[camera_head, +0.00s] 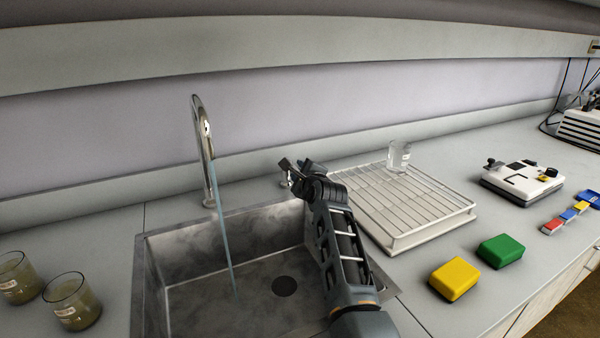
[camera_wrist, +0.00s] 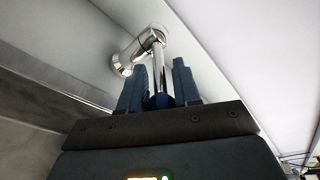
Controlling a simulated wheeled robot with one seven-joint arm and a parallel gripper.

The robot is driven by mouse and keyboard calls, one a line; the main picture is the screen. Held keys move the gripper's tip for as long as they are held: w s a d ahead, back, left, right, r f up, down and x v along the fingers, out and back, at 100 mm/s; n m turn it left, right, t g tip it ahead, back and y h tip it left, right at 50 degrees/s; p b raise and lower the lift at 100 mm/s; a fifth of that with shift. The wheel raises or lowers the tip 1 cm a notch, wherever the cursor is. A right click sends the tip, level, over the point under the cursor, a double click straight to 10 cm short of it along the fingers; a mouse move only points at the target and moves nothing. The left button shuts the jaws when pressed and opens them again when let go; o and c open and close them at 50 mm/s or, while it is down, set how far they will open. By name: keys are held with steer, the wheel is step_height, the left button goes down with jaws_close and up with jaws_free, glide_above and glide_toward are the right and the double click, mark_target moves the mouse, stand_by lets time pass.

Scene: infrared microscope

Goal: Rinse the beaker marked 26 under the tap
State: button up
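Two beakers with murky brown contents, one at the far left edge (camera_head: 17,279) and one nearer (camera_head: 72,302), stand on the counter left of the sink. A clear beaker (camera_head: 399,157) stands on the rack. Each bears a label too small to read, so I cannot tell which is 26. The tap (camera_head: 203,130) pours a stream into the sink (camera_head: 190,290). My gripper (camera_head: 292,170) is right of the spout, behind the sink. In the wrist view, its fingers (camera_wrist: 160,88) close around the blue-ended chrome tap lever (camera_wrist: 159,70), its blue end filling the gap.
A white wire drying rack (camera_head: 460,214) stands right of the sink. Yellow (camera_head: 455,279) and green (camera_head: 501,251) blocks lie before it. A white device (camera_head: 522,180) and small coloured pieces (camera_head: 568,217) are farther right. My arm crosses the sink's right side.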

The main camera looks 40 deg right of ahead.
jaws_close()
steer(key=shift+d, duration=0.1)
steer(key=shift+s+d, duration=0.1)
steer(key=shift+d, duration=0.05)
steer(key=shift+d+n+y+b, duration=0.1)
steer(key=shift+n+y+b, duration=0.2)
steer(key=shift+n+y, duration=0.1)
steer(key=shift+o, duration=1)
jaws_free()
